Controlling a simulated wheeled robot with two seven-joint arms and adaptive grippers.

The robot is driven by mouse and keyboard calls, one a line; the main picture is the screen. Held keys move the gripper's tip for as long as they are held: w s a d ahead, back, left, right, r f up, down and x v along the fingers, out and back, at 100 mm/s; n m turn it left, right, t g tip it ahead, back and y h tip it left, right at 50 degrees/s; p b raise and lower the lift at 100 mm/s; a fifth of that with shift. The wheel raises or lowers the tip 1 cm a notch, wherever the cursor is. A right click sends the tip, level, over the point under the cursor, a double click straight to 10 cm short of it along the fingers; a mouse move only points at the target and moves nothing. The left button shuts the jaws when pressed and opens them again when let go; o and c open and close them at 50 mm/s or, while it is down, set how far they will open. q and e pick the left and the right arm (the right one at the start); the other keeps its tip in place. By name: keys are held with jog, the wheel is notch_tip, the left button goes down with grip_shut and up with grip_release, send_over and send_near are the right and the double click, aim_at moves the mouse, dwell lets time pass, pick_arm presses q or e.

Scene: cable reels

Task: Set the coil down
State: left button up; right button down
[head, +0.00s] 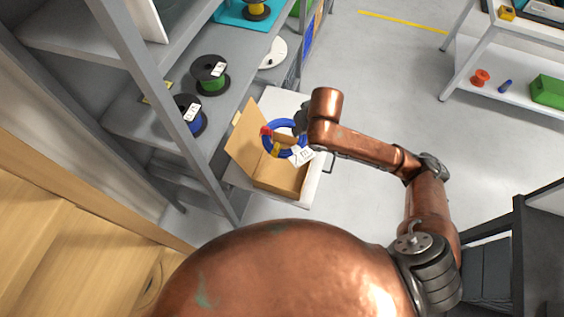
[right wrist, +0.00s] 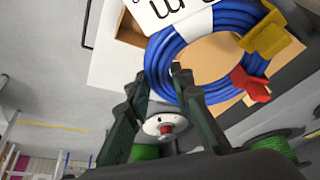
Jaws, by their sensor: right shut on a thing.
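The coil (head: 268,143) is a ring of blue cable with red and yellow clips and a white tag; it also fills the upper right of the right wrist view (right wrist: 160,60). My right gripper (head: 301,124) is shut on the coil's edge. In the right wrist view its dark fingers (right wrist: 160,82) reach the near side of the ring. The coil is over an open cardboard box (head: 282,178). I cannot tell whether it touches the box. My left gripper is not in view.
The box sits on a white surface (head: 243,182) beside a grey shelf. The shelf holds a green reel (head: 211,82), a blue reel (head: 191,120) and a white reel (head: 274,53). A white rack (head: 480,105) stands at the right. The floor (head: 375,90) between is clear.

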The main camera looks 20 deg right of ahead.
jog(key=w+a+f+n+y, duration=0.2)
jog(key=w+f+n, duration=0.4)
jog(key=w+f, duration=0.3)
jog(key=shift+n+g+y, duration=0.3)
jog(key=shift+n+g, duration=0.3)
jog(key=f, duration=0.6)
jog(key=f+b, duration=0.1)
jog(key=f, duration=0.5)
jog(key=d+f+b, duration=0.1)
jog(key=f, duration=0.5)
jog(key=shift+f, duration=0.2)
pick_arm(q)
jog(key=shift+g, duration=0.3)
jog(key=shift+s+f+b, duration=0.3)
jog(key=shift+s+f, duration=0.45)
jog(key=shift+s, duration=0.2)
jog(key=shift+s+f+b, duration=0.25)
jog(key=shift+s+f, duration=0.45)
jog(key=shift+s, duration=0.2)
pick_arm(e)
jog(key=shift+f, duration=2.2)
jog(key=shift+f, duration=0.15)
jog(key=c, duration=1.7)
grip_release()
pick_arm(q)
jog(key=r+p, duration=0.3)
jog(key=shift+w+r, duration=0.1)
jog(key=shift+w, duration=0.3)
pick_arm(e)
jog(key=v, duration=1.2)
